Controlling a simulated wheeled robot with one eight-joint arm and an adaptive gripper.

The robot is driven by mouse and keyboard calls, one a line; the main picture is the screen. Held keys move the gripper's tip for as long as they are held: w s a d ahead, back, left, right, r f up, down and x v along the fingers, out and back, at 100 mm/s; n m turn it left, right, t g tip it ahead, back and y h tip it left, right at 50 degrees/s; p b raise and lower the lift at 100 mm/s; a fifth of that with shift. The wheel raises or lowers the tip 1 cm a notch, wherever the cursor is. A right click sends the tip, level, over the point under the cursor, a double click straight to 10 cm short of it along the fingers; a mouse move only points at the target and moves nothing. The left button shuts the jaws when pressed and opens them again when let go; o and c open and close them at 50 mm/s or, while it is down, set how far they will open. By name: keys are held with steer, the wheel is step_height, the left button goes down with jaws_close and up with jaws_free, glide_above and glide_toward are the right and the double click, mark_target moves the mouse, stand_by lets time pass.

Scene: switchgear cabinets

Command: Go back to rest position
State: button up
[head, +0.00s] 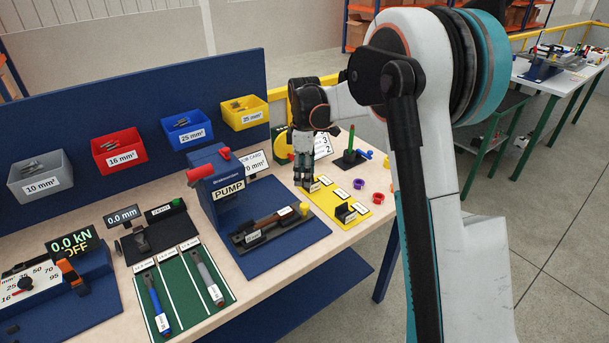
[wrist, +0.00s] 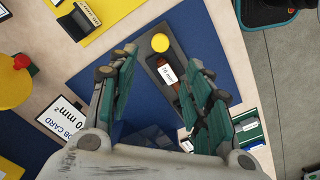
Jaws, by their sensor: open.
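My gripper (head: 303,182) hangs pointing down above the back edge of the yellow tray (head: 352,218), right of the pump. Its two green-padded fingers (wrist: 165,78) are spread apart in the wrist view, with nothing held between them. Beyond them, in the wrist view, lie the blue mat (wrist: 135,42) and a dark holder with a yellow knob (wrist: 160,42) and a labelled piece (wrist: 165,75). My arm stretches from the right of the head view over the bench.
The blue pump box (head: 222,187) stands left of my gripper, with the job card (head: 256,163) behind. Bins, including the yellow one (head: 245,112), hang on the blue back panel. Purple and red rings (head: 378,198) lie to the right. Tools lie on the green mat (head: 180,283).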

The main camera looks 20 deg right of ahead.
steer(key=s+a+r+m+t+b, duration=0.1)
steer(key=s+r+m+t+b, duration=0.15)
steer(key=s+r, duration=0.45)
steer(key=s+a+r+m+t+b, duration=0.1)
steer(key=s+r+m, duration=0.25)
steer(key=s, duration=0.65)
steer(key=s+a+f+m+t+b, duration=0.1)
steer(key=s+f+m+t, duration=0.1)
steer(key=s, duration=0.6)
steer(key=s+f+m+t+b, duration=0.1)
steer(key=s+f+m, duration=0.3)
steer(key=s, duration=0.5)
steer(key=shift+s+a+f+m+t, duration=0.15)
steer(key=shift+s+a+m+t, duration=0.05)
steer(key=shift+a+m+t, duration=0.15)
